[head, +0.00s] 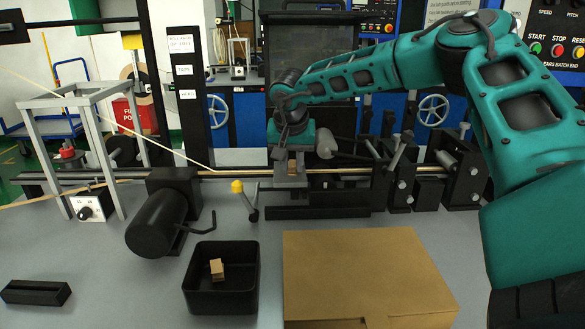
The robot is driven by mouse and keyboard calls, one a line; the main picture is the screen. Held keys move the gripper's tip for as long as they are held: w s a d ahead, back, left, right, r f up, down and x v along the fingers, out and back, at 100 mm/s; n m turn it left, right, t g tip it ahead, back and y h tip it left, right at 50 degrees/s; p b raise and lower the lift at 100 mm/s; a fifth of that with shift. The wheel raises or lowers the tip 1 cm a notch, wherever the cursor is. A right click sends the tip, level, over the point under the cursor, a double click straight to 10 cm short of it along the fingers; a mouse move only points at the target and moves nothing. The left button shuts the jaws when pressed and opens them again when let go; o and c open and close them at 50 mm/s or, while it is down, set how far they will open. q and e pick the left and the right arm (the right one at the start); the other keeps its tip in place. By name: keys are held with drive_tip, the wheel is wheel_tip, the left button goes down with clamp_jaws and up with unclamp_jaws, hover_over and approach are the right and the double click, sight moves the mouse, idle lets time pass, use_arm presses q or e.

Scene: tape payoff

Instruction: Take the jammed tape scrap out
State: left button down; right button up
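My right gripper (291,172) points down at the machine's tape line, in the middle of the head view. A small tan piece (292,164), which may be the jammed tape scrap, shows between its fingers. The gripper hides most of this piece, and I cannot tell whether the fingers press on it. The tape line (235,174) runs left to right along the dark machine. A black open bin (222,305) stands on the table in front, with small tan pieces (217,269) inside. My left gripper is not in view.
A yellow-knobbed lever (238,187) stands left of my gripper, next to a black motor (158,222). A closed cardboard box (360,270) lies right of the bin. A black slotted block (36,292) lies front left. The table between block and bin is clear.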

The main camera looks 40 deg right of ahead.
clamp_jaws()
